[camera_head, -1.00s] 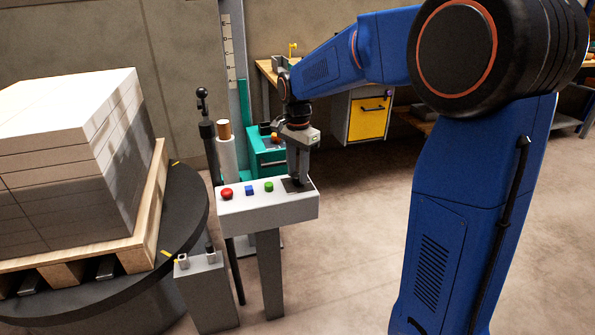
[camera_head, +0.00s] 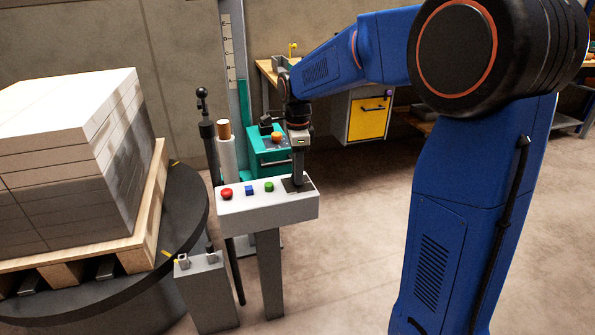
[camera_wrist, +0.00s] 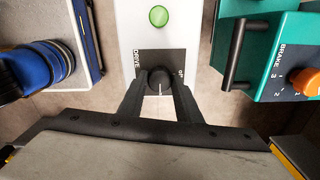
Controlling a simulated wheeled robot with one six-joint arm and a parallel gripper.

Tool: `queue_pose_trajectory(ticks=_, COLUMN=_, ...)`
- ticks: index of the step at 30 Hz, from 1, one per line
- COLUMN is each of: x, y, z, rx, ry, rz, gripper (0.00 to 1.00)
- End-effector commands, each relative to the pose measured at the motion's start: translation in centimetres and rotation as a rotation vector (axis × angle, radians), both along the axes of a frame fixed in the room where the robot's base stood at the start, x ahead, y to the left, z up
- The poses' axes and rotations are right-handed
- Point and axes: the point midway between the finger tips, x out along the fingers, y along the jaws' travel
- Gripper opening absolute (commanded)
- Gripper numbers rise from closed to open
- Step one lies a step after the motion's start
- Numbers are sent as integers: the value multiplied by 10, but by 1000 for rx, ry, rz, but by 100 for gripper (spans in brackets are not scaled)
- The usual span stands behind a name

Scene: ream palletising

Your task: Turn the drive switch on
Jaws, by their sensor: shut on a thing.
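The drive switch is a round black knob (camera_wrist: 159,80) with a pale pointer line, on a dark plate (camera_wrist: 178,60) marked DRIVE at the right end of the white control panel (camera_head: 240,212). My gripper (camera_wrist: 160,88) is shut on the knob, one finger on each side, in the wrist view. The knob's pointer line points toward the gripper's palm. In the head view my gripper (camera_head: 298,178) reaches straight down onto the panel and hides the knob. Part of the plate's other lettering is covered.
A red button (camera_head: 227,193), a blue button (camera_head: 249,190) and a green button (camera_head: 269,187) line the panel. A teal box (camera_wrist: 265,30) with an orange brake knob (camera_wrist: 306,81) stands close by. Left are a turntable (camera_head: 184,215) and a pallet (camera_head: 150,205) stacked with reams (camera_head: 75,160).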

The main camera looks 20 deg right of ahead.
Motion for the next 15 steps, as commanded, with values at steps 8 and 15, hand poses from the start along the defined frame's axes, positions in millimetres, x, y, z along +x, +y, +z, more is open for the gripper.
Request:
queue_pose_trajectory(ticks=8, x=0, y=0, z=1, rx=0, ry=-2, rz=-9, gripper=8)
queue_pose_trajectory(ticks=15, x=1, y=0, z=1, rx=1, ry=-2, rz=-8, gripper=48)
